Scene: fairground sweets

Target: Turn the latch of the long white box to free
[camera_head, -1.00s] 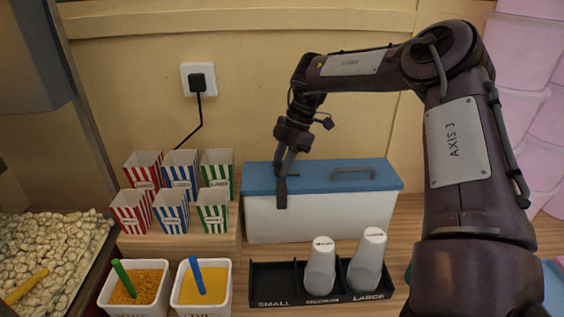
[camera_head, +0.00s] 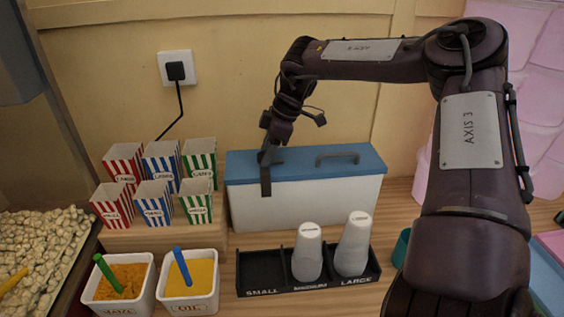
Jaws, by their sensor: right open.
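The long white box (camera_head: 325,198) has a blue lid (camera_head: 365,166) with a grey handle (camera_head: 338,158) and stands at the back middle of the counter. A dark strip (camera_head: 266,182), which looks like its latch, hangs upright over the lid's front edge near the left end. My right gripper (camera_head: 267,157) points down just above the top of this strip. It is open, but its fingers are small and dark here. I cannot tell whether they touch the strip. My left gripper is not in view.
Striped popcorn boxes (camera_head: 158,200) stand on a wooden step left of the box. In front are two tubs (camera_head: 190,301) with spoons and a black cup rack (camera_head: 262,272) with white cups (camera_head: 307,252). A socket with a plug (camera_head: 176,70) is on the wall.

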